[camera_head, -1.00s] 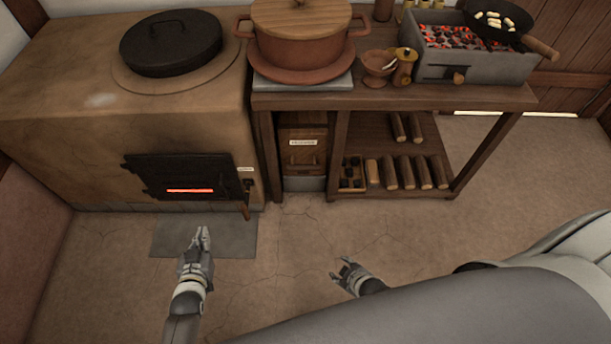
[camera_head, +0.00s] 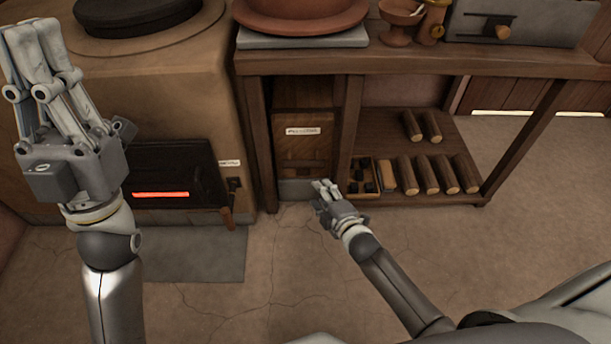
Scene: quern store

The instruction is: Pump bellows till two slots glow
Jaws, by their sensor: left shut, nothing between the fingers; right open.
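A wooden box-like unit (camera_head: 303,158), likely the bellows, stands between the clay stove (camera_head: 215,95) and the shelf; its white label is too small to read surely. The dark stove door (camera_head: 175,168) has one glowing orange slot (camera_head: 160,194); no other slot glows. My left gripper (camera_head: 35,45) is raised close to the camera, shut and empty, and hides part of the stove. My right gripper (camera_head: 326,188) is open and empty, low in front of the unit's lower right. I cannot tell whether it touches the unit.
A wooden handle (camera_head: 228,218) hangs beside the stove door. The floor in front is clear.

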